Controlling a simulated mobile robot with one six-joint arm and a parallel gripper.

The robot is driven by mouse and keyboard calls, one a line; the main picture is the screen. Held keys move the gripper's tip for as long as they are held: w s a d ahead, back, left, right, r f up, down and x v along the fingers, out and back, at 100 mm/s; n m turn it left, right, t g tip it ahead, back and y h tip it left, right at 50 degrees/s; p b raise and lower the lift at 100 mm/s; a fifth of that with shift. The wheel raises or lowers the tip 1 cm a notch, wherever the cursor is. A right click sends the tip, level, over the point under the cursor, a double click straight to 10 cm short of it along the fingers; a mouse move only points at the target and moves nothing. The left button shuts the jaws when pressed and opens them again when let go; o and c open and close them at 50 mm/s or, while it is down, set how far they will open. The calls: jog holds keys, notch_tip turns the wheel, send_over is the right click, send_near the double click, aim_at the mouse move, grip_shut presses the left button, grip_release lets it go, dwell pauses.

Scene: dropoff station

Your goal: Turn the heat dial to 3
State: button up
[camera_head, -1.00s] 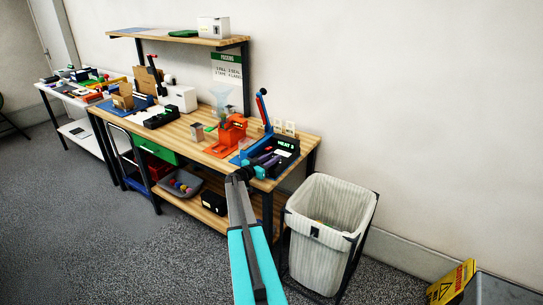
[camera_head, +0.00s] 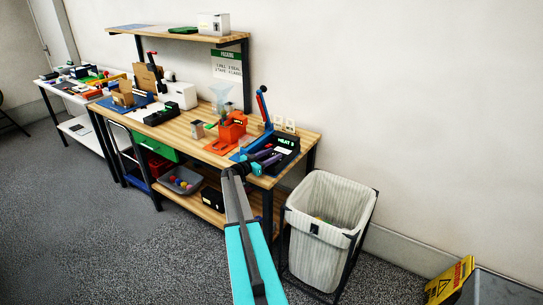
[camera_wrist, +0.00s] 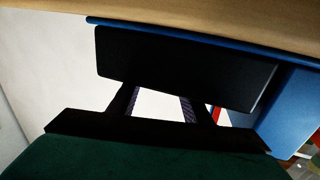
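The heat sealer (camera_head: 287,146) is a black and blue device with a raised blue lever with a red part, at the right end of the wooden bench. Its green display reads "HEAT" and a digit too small to read surely. My gripper (camera_head: 268,160) is at its front left side. The heat dial cannot be made out; my gripper may hide it. In the wrist view, two dark fingers (camera_wrist: 160,104) stand apart with pale background between them. A black panel (camera_wrist: 185,68) covers their tips, so contact cannot be told.
The wooden bench (camera_head: 205,148) holds an orange device (camera_head: 230,132) left of the sealer. A lined bin (camera_head: 325,230) stands right of the bench. A yellow caution sign (camera_head: 450,280) is at lower right.

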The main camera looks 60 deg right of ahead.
jog(key=shift+s+a, duration=0.1)
jog(key=shift+a+b, duration=0.3)
jog(key=shift+a, duration=0.2)
jog(key=b+v, duration=0.4)
jog(key=v, duration=0.8)
jog(key=shift+w+a, duration=0.3)
